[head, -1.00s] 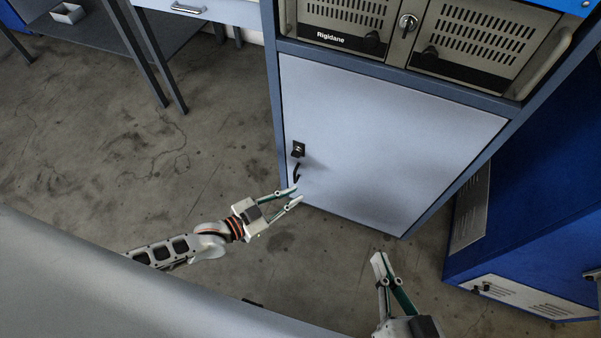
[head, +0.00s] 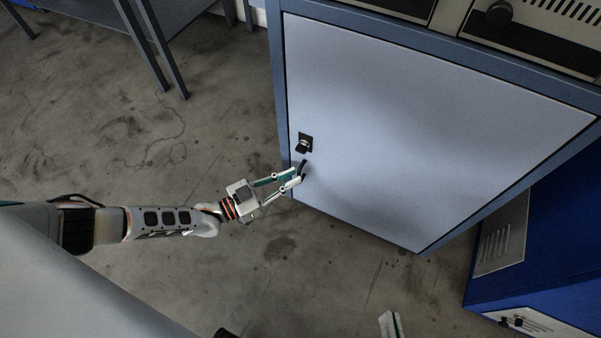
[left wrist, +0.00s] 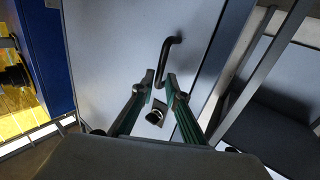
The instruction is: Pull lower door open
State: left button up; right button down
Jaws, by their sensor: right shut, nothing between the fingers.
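The lower door (head: 430,125) is a pale grey-blue panel, flush in its cabinet frame. Its dark curved handle (head: 302,168) sits near the left edge, below a black lock (head: 305,143). My left gripper (head: 293,178) is open at the handle. In the left wrist view the dark handle (left wrist: 166,48) runs between and just beyond the fingertips (left wrist: 160,78); I cannot tell whether they touch it. The lock (left wrist: 156,115) shows between the fingers. My right gripper (head: 390,324) shows only its fingertips at the bottom edge, shut and empty, away from the door.
A blue cabinet (head: 550,270) stands to the right of the door. A dark table frame (head: 160,50) stands at the upper left. The concrete floor (head: 345,270) in front of the door is clear apart from my arms.

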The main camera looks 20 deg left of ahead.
aim_at(299, 174)
pick_arm(q)
jog(key=shift+x, duration=1.65)
pick_arm(e)
jog(key=shift+s+a+f+m, duration=0.1)
jog(key=shift+a+m, duration=0.2)
jog(key=shift+m, duration=0.1)
pick_arm(q)
grip_shut()
jog(key=shift+s, duration=0.1)
